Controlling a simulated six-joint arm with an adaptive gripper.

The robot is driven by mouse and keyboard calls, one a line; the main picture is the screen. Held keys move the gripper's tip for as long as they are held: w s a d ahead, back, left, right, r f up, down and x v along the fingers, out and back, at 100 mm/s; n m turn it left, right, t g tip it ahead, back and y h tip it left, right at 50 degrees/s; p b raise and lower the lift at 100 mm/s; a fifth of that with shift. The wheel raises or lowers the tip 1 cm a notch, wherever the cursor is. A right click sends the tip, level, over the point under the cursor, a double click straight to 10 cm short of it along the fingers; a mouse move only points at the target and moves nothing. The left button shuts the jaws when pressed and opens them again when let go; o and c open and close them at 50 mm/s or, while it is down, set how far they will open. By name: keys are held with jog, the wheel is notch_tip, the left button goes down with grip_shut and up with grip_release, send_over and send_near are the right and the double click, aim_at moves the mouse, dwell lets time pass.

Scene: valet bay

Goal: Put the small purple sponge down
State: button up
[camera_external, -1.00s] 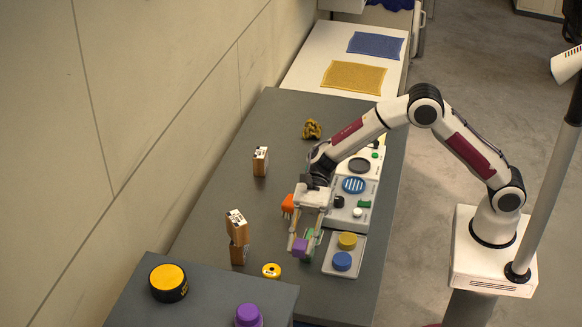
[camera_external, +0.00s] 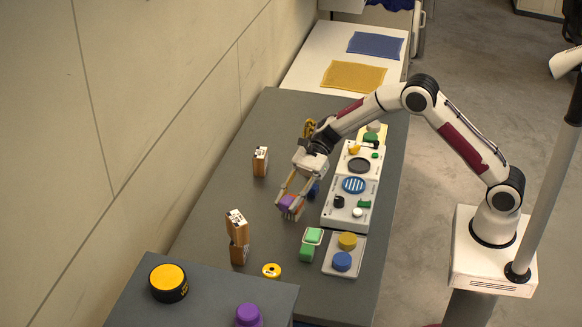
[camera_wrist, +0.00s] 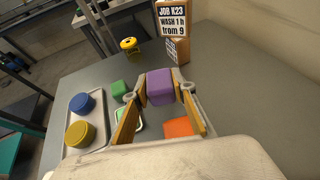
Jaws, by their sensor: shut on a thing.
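The small purple sponge (camera_external: 287,202) is held between the fingertips of my gripper (camera_external: 291,204). In the wrist view the purple sponge (camera_wrist: 160,87) sits squarely between the two fingers of my gripper (camera_wrist: 160,92). An orange block (camera_wrist: 182,127) lies on the grey table below and nearer the wrist; in the external view the fingers and sponge mostly cover it. Whether the sponge touches anything below cannot be told.
A white panel (camera_external: 342,218) is to the right. Bare table (camera_external: 215,200) lies left.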

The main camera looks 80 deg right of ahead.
jog(key=w+d+r+m+t+h, duration=0.1)
jog(key=w+d+m+t, duration=0.1)
jog(key=d, duration=1.7)
jog(key=w+d+r+m+t+h, duration=0.1)
jog(key=d+m+t+h, duration=0.1)
jog(key=d, duration=1.7)
jog(key=shift+w+d+r+m+t, duration=0.25)
jog(key=shift+w+m+t, duration=0.15)
jog(key=shift+m+t, duration=0.4)
jog(key=shift+f, duration=0.1)
jog(key=shift+f, duration=3.05)
jog(key=shift+f, duration=0.1)
jog(key=shift+f, duration=1.8)
jog(key=shift+f, duration=0.15)
jog(key=o, duration=0.8)
